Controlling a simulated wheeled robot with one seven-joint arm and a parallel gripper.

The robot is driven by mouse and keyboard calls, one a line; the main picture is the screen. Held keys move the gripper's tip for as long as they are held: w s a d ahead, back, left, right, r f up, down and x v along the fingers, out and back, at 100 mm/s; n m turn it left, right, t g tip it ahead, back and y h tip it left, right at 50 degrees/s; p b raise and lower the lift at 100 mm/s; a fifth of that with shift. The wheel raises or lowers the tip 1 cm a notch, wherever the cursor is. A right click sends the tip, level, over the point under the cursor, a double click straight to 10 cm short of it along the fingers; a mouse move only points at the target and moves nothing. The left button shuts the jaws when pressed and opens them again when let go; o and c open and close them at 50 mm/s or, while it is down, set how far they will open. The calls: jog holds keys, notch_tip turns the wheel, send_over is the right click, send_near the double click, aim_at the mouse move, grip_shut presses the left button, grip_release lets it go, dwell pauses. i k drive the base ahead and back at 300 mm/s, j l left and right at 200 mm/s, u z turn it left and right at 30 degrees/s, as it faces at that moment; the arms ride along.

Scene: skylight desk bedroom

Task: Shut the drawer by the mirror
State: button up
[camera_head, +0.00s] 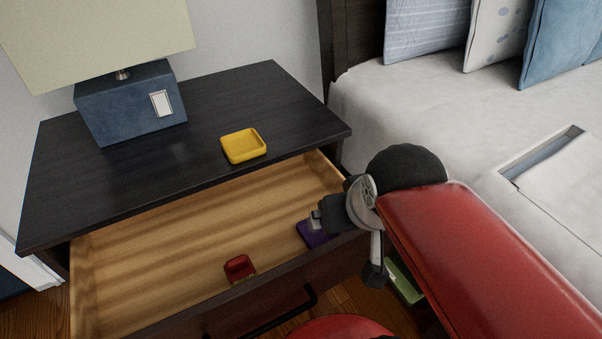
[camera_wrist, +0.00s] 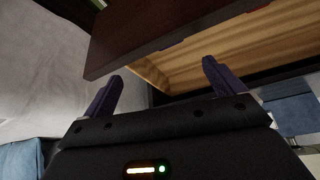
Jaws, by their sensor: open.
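The drawer (camera_head: 190,245) of a dark nightstand (camera_head: 200,160) stands pulled far out, with a pale wood inside and a dark front. Its black bar handle (camera_head: 285,316) shows at the bottom of the head view. No mirror is in view. My gripper (camera_head: 345,247) is at the drawer's right front corner, its fingers apart and nothing seen between them. The wrist view shows both fingers (camera_wrist: 163,70) open, with the dark drawer front (camera_wrist: 150,28) and pale wood (camera_wrist: 235,48) beyond them. I cannot tell whether a finger touches the drawer.
A small red dish (camera_head: 240,268) and a purple item (camera_head: 314,234) lie inside the drawer. A yellow tray (camera_head: 243,146) and a blue-based lamp (camera_head: 130,104) stand on the nightstand top. The bed (camera_head: 420,110) is close on the right. A green item (camera_head: 404,284) shows below my arm.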

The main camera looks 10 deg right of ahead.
aim_at(158, 272)
jog(key=k+j, duration=0.15)
jog(key=k, duration=0.35)
jog(key=k+j, duration=0.15)
jog(key=k, duration=0.35)
